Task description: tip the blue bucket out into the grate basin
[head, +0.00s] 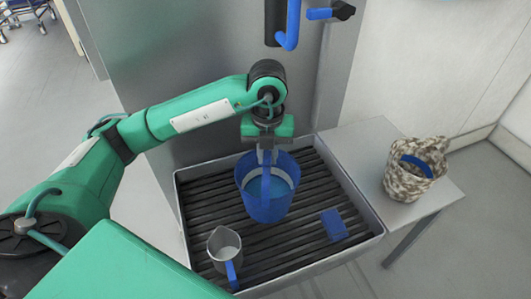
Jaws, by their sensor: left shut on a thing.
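The blue bucket (268,206) is in the head view, upright over the grate basin (359,249), with light blue liquid visible inside. I cannot tell whether its bottom touches the grate. The grate basin is a grey-rimmed tray with dark slats. My left gripper (266,156) points down at the bucket's top and is shut on the bucket, at its handle or rim; the exact grip is hard to see. My right gripper is not in view.
A grey jug (224,250) with a blue handle and a blue block (334,225) are on the grate. A patterned basket (417,170) stands on the grey side table (370,143) to the right. A blue-handled fixture (290,25) is on the metal panel behind.

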